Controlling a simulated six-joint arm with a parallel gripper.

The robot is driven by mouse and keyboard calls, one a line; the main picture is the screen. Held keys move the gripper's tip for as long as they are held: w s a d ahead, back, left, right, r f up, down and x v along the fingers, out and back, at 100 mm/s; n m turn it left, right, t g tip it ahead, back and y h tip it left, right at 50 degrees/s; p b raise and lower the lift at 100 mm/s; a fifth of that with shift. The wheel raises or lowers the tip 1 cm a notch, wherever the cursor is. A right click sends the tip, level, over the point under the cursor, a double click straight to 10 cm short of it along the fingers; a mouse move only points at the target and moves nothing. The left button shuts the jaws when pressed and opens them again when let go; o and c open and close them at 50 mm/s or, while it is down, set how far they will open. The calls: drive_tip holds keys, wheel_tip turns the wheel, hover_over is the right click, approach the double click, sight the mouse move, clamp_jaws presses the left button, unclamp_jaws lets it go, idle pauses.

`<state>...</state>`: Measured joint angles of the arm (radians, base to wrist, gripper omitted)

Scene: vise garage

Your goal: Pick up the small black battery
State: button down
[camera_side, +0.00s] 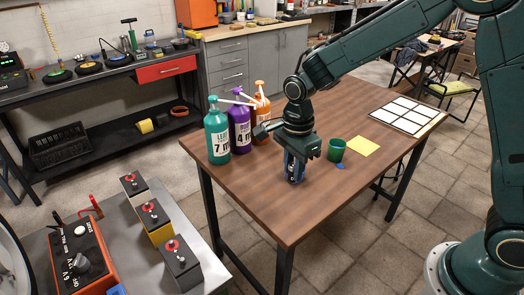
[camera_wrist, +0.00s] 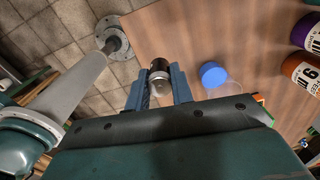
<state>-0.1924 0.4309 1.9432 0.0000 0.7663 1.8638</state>
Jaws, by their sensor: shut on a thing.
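My gripper (camera_wrist: 160,82) is shut on a small dark cylinder, the black battery (camera_wrist: 158,66), in the wrist view. The battery has a black body and a silvery band and end, and it sits between the two blue fingers. In the side view my gripper (camera_side: 294,168) points down over the middle of the brown wooden table (camera_side: 285,215). The fingers hide most of the battery there, and I cannot tell whether it touches the tabletop.
Teal (camera_side: 217,135), purple (camera_side: 240,125) and orange (camera_side: 262,104) bottles stand left. A white grid tray (camera_side: 408,114) lies far right. The table's front is clear.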

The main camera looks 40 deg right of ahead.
wheel_tip(320, 180, up, 7)
drive_tip(key=shift+f, duration=0.2)
idle(0.6)
